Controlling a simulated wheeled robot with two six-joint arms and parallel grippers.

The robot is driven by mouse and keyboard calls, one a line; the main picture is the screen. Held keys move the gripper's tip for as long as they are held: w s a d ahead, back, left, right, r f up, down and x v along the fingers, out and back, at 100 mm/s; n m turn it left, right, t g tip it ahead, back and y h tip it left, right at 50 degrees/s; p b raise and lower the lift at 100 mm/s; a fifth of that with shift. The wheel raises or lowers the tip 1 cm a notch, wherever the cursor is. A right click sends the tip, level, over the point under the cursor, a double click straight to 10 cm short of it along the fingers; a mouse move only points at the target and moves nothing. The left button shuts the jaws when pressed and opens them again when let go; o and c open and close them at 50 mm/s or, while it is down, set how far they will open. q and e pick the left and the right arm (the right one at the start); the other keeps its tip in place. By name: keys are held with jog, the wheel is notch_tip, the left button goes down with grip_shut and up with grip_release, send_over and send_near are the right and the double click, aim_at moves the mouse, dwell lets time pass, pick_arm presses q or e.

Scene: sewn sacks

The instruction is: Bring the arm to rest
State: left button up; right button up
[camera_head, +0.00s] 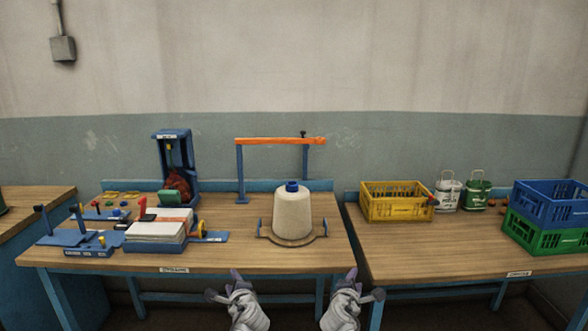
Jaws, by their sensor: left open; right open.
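My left gripper (237,281) is at the bottom of the view, in front of the table's front edge. Its fingers are apart and nothing is between them. My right gripper (362,287) is a little to the right, also at the bottom in front of the table edge, open and empty. Both are apart from the things on the table, and only the ends of my arms show.
The wooden table (130,258) holds a white thread cone (292,215), an orange-topped frame (280,141), a white stack (157,230) and a blue stand (176,165). The right table (430,262) holds a yellow crate (395,208), two cans, and blue and green crates (545,238).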

pick_arm(q)
jog(key=s+d+f+n+g+h+p, duration=0.1)
jog(key=s+d+n+g+p, duration=0.2)
jog(key=s, duration=0.5)
jog(key=s+d+f+n+g+h+p, duration=0.1)
jog(key=s+d+n+g+h+p, duration=0.1)
jog(key=s+d+n+g+p, duration=0.2)
jog(key=s+d+f+n+g+h+p, duration=0.1)
jog(key=s+d+n+g+p, duration=0.2)
jog(key=s, duration=0.9)
jog(key=d+n+g, duration=0.1)
jog(key=n+g, duration=0.2)
jog(key=n, duration=0.1)
jog(key=shift+s+n, duration=0.3)
jog(key=shift+s, duration=0.1)
pick_arm(e)
jog(key=s+a+f+m+g+y, duration=0.1)
jog(key=s+a+m+g, duration=0.2)
jog(key=s, duration=0.5)
jog(key=s+a+f+m+g+y, duration=0.1)
jog(key=s+a+m+g, duration=0.3)
jog(key=s+m+g, duration=0.2)
jog(key=s+a+f+m+g+y, duration=0.1)
jog(key=s+a+m+g, duration=0.3)
jog(key=s, duration=0.7)
jog(key=shift+m+g+y, duration=0.3)
jog(key=shift+m+y, duration=0.3)
jog(key=shift+m, duration=0.2)
